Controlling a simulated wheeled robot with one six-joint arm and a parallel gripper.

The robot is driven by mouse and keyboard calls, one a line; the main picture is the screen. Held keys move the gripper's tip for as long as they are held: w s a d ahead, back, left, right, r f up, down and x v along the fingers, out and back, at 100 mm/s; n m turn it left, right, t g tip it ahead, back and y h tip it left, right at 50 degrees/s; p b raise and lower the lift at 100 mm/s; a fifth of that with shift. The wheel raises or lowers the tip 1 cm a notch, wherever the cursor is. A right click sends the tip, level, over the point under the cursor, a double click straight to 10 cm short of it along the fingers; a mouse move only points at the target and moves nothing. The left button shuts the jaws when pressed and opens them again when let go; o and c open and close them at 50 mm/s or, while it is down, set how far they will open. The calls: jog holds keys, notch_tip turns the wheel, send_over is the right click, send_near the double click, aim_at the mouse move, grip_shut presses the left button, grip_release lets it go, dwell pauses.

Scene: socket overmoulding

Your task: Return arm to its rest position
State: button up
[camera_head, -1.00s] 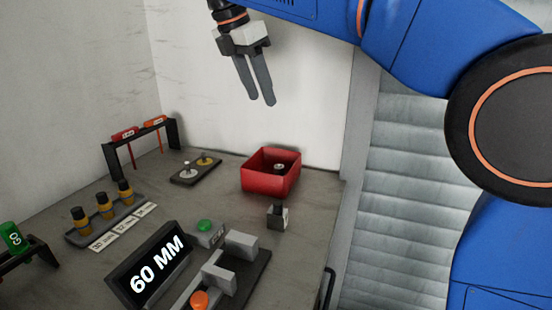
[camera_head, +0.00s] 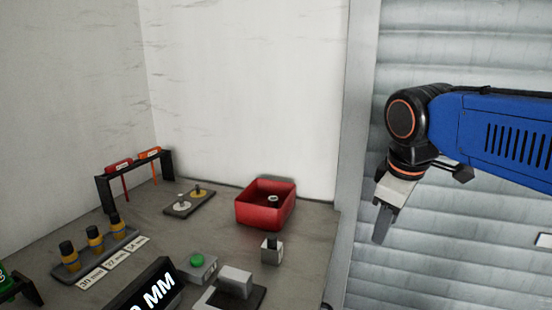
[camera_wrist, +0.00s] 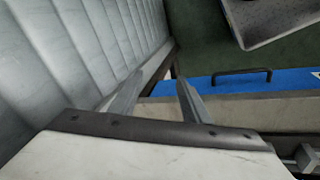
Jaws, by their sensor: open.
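My gripper (camera_head: 388,222) hangs at the right in the head view, off the right side of the workbench, in front of the grey shutter wall. Its fingers point down and overlap in that view. In the wrist view my gripper (camera_wrist: 153,98) shows two fingers spread apart with nothing between them. My blue arm reaches in from the right edge of the head view.
The workbench (camera_head: 315,262) holds a red bin (camera_head: 262,210) with a small part inside, a small block (camera_head: 271,252), a green button box (camera_head: 197,264) and a display (camera_head: 145,290). The grey shutter (camera_head: 410,50) stands behind my arm. A blue edge with a black handle (camera_wrist: 242,75) shows in the wrist view.

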jog(key=s+d+f+m, duration=0.3)
jog(key=s+f+m, duration=0.1)
jog(key=f, duration=0.3)
jog(key=s+d+f+m+t, duration=0.1)
jog(key=s+d+f+m, duration=0.2)
jog(key=s+f+m, duration=0.2)
notch_tip(320, 180, down, 4)
jog(key=s, duration=0.2)
jog(key=shift+s+r+m+y, duration=0.2)
jog(key=shift+s+m+y, duration=0.1)
jog(key=shift+c, duration=0.6)
